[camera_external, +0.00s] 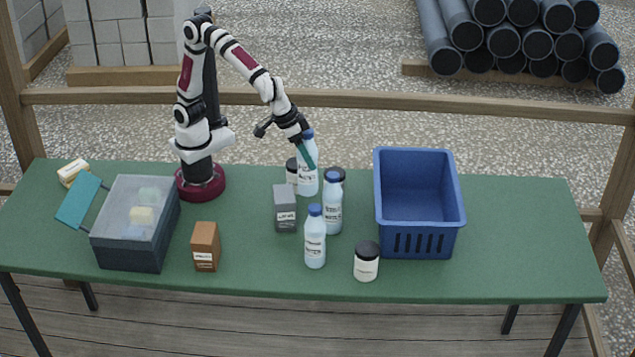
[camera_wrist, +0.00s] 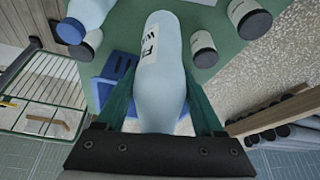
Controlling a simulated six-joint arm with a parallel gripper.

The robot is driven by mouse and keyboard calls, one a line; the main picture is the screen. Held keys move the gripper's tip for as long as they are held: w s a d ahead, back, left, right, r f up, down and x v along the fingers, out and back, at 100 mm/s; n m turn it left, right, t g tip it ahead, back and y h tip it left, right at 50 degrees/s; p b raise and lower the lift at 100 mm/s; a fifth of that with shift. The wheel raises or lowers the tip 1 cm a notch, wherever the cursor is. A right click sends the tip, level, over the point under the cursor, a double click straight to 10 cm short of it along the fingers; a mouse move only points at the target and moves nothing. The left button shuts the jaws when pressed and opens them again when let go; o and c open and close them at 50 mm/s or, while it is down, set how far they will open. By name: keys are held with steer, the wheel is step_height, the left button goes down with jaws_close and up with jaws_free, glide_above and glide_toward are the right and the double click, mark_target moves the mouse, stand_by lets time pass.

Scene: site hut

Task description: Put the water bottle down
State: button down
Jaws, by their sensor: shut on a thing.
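A pale blue water bottle with a blue cap and a white label (camera_external: 308,181) is upright between the fingers of my gripper (camera_external: 306,154), near the back middle of the green table (camera_external: 500,240). In the wrist view the held bottle (camera_wrist: 158,85) fills the middle, with a green finger of my gripper (camera_wrist: 162,100) on each side. I cannot tell whether its base touches the table. Two similar bottles stand in front of it, one close by (camera_external: 332,208) and one nearer the front edge (camera_external: 315,240).
Dark-lidded jars stand left (camera_external: 291,172) and front right (camera_external: 366,264); another is partly hidden behind a bottle. A grey box (camera_external: 285,210) and brown box (camera_external: 206,248) stand left. A blue crate (camera_external: 417,243) is right, a lidded bin (camera_external: 128,250) far left. The table's right end is clear.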

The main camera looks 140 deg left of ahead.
step_height(320, 180, down, 14)
steer(key=shift+f, duration=0.25)
jaws_free()
steer(key=shift+f, duration=0.1)
steer(key=v, duration=1.2)
steer(key=s+d+r+m+g+h, duration=0.1)
steer(key=s+d+r+m, duration=0.1)
steer(key=s+m, duration=0.7)
steer(key=s+d, duration=0.1)
steer(key=s, duration=0.3)
steer(key=shift+s+r+m+g, duration=0.3)
steer(key=shift+s, duration=0.05)
steer(key=s+d+m, duration=0.1)
steer(key=s+m, duration=0.1)
steer(key=s, duration=0.1)
steer(key=s+f+m, duration=0.1)
steer(key=s+m, duration=0.2)
steer(key=s+d+m+g+h, duration=0.1)
steer(key=s+m, duration=0.2)
steer(key=shift+s+d+f, duration=0.2)
steer(key=shift+s+d, duration=0.1)
steer(key=c, duration=0.3)
